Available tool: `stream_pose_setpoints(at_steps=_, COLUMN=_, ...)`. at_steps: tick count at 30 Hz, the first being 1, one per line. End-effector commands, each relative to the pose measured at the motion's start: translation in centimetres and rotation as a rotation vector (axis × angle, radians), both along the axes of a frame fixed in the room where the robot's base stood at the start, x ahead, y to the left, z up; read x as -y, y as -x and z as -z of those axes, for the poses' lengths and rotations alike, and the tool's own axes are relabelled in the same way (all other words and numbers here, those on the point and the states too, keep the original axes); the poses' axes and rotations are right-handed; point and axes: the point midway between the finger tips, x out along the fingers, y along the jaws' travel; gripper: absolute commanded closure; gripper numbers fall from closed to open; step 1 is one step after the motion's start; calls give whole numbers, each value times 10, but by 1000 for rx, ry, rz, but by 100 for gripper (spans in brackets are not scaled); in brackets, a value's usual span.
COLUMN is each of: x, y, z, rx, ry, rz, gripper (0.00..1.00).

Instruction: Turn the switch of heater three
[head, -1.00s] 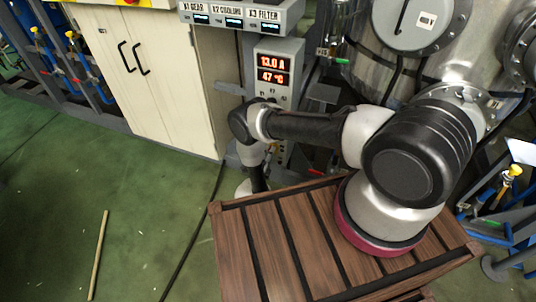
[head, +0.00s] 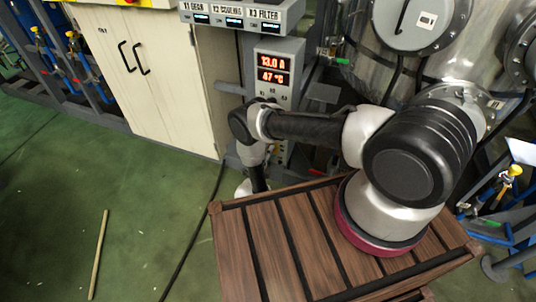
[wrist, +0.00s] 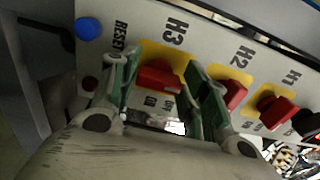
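The heater three switch is a red knob (wrist: 160,77) on a yellow patch under the label H3 in the wrist view. My gripper (wrist: 162,70) is open, with one green-padded finger on each side of this knob. Gaps show between the knob and the fingers; I cannot tell whether either finger touches it. In the head view the grey control box (head: 291,58) shows 13.0 A and 47 °C, and my arm hides its lower part. The gripper's fingers cannot be made out there.
The H2 red knob (wrist: 236,93) is close beside the right finger, with the H1 red knob (wrist: 275,108) beyond. A cream cabinet (head: 160,80) stands left of the box.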

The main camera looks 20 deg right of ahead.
Motion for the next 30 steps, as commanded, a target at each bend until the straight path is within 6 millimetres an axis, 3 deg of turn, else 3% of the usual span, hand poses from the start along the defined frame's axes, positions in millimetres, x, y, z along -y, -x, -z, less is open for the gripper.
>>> stream_pose_setpoints(at_steps=2, x=0, y=0, z=0, rx=0, ry=0, rz=1, gripper=36)
stream_pose_setpoints(at_steps=14, x=-3, y=5, z=0, rx=0, ry=0, rz=0, gripper=36)
stream_pose_setpoints(at_steps=30, x=-64, y=88, z=0, rx=1, ry=1, rz=-3, gripper=36)
